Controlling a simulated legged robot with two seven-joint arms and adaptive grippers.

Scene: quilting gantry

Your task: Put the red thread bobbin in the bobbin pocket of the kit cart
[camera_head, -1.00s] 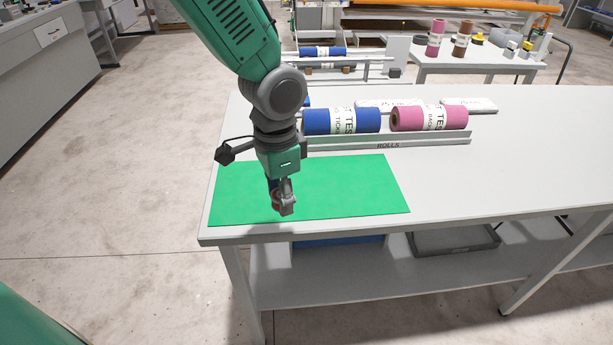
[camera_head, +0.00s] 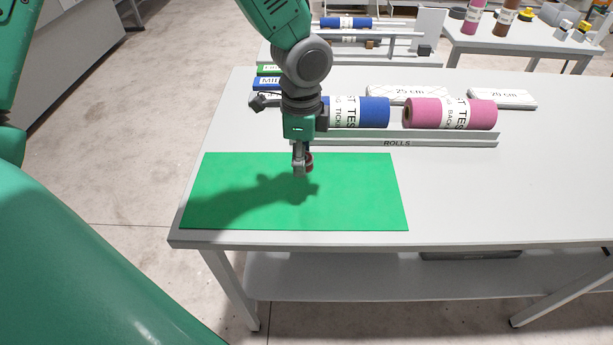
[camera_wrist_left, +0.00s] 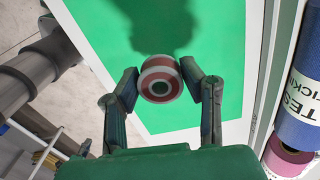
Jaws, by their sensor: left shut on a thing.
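My left gripper (camera_head: 302,168) hangs over the green mat (camera_head: 230,212) on the table, with its shadow on the mat below. In the left wrist view the left gripper (camera_wrist_left: 160,84) is shut on the red thread bobbin (camera_wrist_left: 160,66), one finger on each side. The bobbin is red with pale bands and a hole in its end. In the head view only a small part of the bobbin (camera_head: 309,160) shows beside the fingers. The kit cart and its bobbin pocket cannot be made out. My right gripper is out of view.
Blue (camera_head: 372,112) and pink (camera_head: 450,112) rolls lie in a rack marked ROLLS (camera_head: 400,142) behind the mat. White boxes marked 25 cm (camera_head: 500,97) lie behind them. The table's right part (camera_head: 540,180) is clear. A second table (camera_head: 520,38) stands at the back right.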

